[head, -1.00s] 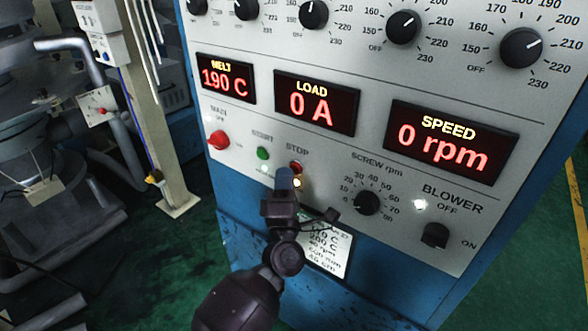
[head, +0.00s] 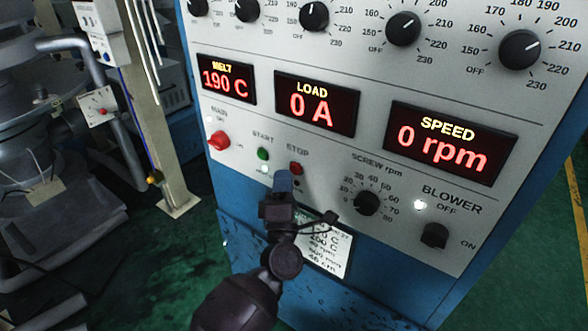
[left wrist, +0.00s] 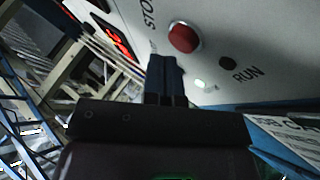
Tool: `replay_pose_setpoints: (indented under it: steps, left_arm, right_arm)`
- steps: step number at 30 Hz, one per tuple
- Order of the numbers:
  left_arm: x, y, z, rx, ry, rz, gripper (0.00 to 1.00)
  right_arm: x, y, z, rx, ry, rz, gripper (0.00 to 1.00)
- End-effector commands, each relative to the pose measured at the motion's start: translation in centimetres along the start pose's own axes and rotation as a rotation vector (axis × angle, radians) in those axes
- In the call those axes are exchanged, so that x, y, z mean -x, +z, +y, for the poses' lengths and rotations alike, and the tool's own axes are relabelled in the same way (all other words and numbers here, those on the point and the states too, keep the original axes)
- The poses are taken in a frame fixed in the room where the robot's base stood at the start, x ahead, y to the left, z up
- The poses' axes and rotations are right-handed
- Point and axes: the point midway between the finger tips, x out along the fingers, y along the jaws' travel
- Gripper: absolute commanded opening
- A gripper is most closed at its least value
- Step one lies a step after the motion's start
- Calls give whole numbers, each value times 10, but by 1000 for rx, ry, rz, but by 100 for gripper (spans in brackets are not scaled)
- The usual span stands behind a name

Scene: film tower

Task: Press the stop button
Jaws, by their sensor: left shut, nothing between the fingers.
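The red round stop button (head: 296,168) sits under the STOP label on the pale control panel. In the left wrist view the stop button (left wrist: 184,38) stands just beyond my fingertips. My left gripper (head: 284,178) is shut and empty, its blue-grey fingers pointing at the panel just below and left of the button. In the left wrist view the shut fingers (left wrist: 166,62) seem a little apart from the button. The RUN lamp (left wrist: 228,64) looks dark. My right gripper is not in view.
The green start button (head: 263,154) is left of stop, with a lit lamp (head: 264,169) below it. The red main switch (head: 219,140) is further left. The screw knob (head: 366,202) and blower switch (head: 435,236) are to the right. The speed display (head: 449,143) reads 0 rpm.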

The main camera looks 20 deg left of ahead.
Motion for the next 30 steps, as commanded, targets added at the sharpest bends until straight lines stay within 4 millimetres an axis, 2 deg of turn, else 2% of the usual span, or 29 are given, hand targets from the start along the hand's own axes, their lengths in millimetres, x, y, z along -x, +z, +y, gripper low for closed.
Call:
replay_pose_setpoints:
  steps: [14,30]
  left_arm:
    - [5,-4,3,-1,0,0,0]
    - [33,-25,25,-2,1,1,0]
  right_arm:
    - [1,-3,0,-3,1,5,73]
    - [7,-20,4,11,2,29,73]
